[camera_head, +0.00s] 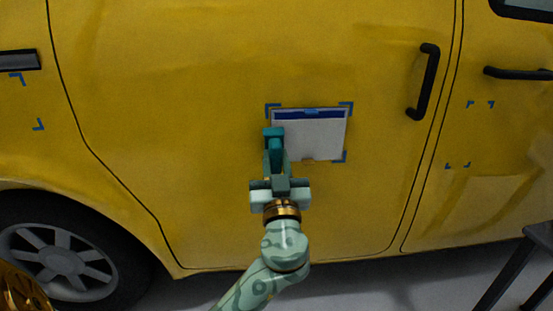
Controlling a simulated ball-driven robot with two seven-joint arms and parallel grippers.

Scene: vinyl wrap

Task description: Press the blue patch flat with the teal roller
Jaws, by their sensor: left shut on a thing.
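The patch (315,137) sits on the yellow car door, inside blue corner marks. Most of its face is pale grey-white, with a dark blue strip (330,114) along the top edge and a small lighter blue tab at the top middle. My left gripper (278,180) comes up from below and is shut on the teal roller (273,133). The roller's head overlaps the patch's left edge in the view, just below the blue strip. I cannot tell whether it touches the surface. The gripper and roller hide part of the lower left corner. My right gripper is not in view.
A black door handle (424,82) sticks out right of the patch. Empty blue corner marks (470,104) show on the right panel, and others at far left. A wheel (60,262) is at lower left, a dark stand (520,262) at lower right. The door around the patch is clear.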

